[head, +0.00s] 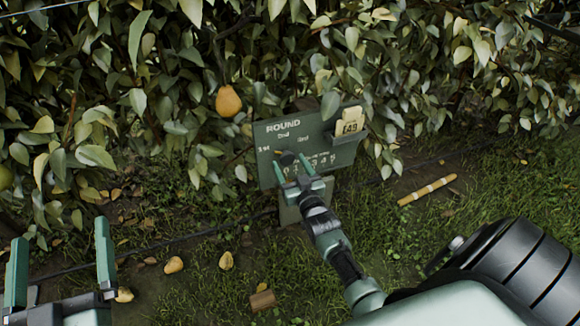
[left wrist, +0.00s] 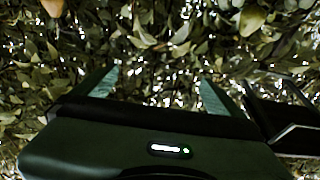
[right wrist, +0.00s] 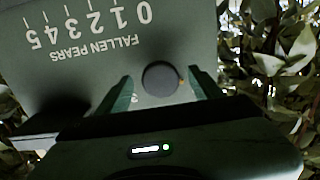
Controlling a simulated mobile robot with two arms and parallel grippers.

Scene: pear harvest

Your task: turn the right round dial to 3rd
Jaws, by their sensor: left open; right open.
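The green panel (head: 267,175) is marked ROUND, with 1st at its left, 2nd at the top and 3rd to the right. The dark round dial (head: 287,158) sits below these marks. In the right wrist view the panel appears upside down, and the dial (right wrist: 160,78) has a small orange mark on its right edge, the panel's 1st side. My right gripper (head: 300,170) is open, its fingertips (right wrist: 158,85) on either side of the dial; contact cannot be told. My left gripper (head: 60,250) is open and empty, away at the lower left.
A FALLEN PEARS scale (right wrist: 95,25) is on the same panel. Yellow cards (head: 350,121) stand in a holder at its right. A pear (head: 228,101) hangs in the hedge at the upper left. Fallen pears (head: 174,265) and a striped stick (head: 427,190) lie on the grass.

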